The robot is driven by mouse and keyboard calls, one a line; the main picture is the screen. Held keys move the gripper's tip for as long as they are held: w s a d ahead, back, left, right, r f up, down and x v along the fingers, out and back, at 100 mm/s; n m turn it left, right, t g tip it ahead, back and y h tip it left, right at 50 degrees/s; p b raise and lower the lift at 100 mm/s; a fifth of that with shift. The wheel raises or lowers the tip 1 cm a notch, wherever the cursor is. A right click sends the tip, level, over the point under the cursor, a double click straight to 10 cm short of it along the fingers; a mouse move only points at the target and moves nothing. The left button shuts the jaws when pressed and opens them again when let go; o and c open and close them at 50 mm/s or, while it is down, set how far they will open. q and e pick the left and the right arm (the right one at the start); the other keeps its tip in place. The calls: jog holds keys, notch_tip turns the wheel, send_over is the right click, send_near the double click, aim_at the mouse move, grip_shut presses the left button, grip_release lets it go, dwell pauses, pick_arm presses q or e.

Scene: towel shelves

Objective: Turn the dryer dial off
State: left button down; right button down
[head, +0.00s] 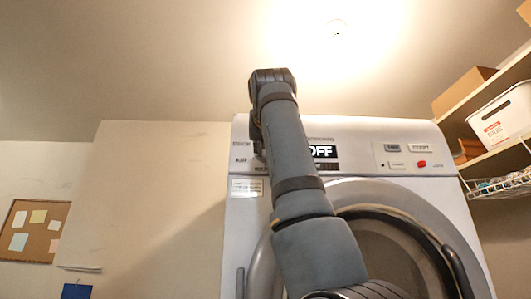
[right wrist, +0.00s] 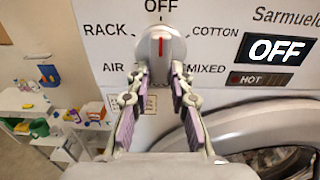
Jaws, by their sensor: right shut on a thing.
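The dryer (head: 350,135) stands in front of me, with a display (head: 323,151) reading OFF. In the right wrist view the grey dial (right wrist: 168,48) has a red mark that points straight up at the OFF label. Other labels around it read RACK, AIR, COTTON and MIXED. The display (right wrist: 274,49) also shows OFF there. My right gripper (right wrist: 158,70) is shut on the lower part of the dial, one finger on each side. In the head view my right arm hides the dial and most of that gripper. My left gripper is not in view.
The round dryer door (head: 385,255) is below the panel. Shelves at the right hold a white bin (head: 503,118) and a cardboard box (head: 463,88). A cork board (head: 35,230) hangs at the left. White shelves with bottles (right wrist: 40,127) show at the left in the wrist view.

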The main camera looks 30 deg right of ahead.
jog(key=shift+w+f, duration=0.1)
jog(key=shift+f, duration=0.1)
jog(key=c, duration=1.2)
grip_release()
jog(key=shift+r, duration=0.1)
jog(key=shift+r, duration=0.1)
